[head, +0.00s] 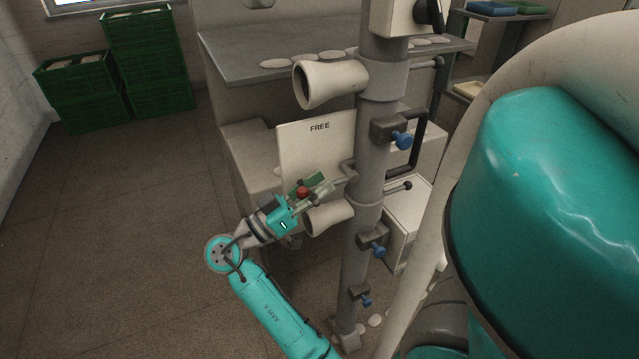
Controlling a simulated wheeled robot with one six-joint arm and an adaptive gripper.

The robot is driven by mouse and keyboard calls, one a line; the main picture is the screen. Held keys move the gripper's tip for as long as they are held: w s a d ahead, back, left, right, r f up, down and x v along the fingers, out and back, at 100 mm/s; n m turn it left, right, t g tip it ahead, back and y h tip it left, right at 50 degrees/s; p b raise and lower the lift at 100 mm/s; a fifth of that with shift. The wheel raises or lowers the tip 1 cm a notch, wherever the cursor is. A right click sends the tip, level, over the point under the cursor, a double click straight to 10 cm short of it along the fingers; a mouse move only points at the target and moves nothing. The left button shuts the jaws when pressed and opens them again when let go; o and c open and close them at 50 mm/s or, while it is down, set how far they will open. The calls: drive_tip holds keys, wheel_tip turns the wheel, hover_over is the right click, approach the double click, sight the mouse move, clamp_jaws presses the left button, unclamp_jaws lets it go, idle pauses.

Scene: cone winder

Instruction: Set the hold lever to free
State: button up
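A pale plate (300,150) marked FREE stands beside the grey upright post. A red ball knob (303,192), which looks like the end of the hold lever, is in front of the plate's lower part.
The grey post (370,190) carries a cream cone (332,83) above my gripper and another cone (330,217) close below it. Blue-knobbed clamps (402,140) project from the post. A grey shelf (250,58) is behind. Green crates (155,60) stand far left; floor between is clear.

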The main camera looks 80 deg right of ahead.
drive_tip(key=shift+s+d+r, duration=0.1)
drive_tip(key=shift+s+d, duration=0.1)
drive_tip(key=shift+d, duration=0.05)
clamp_jaws()
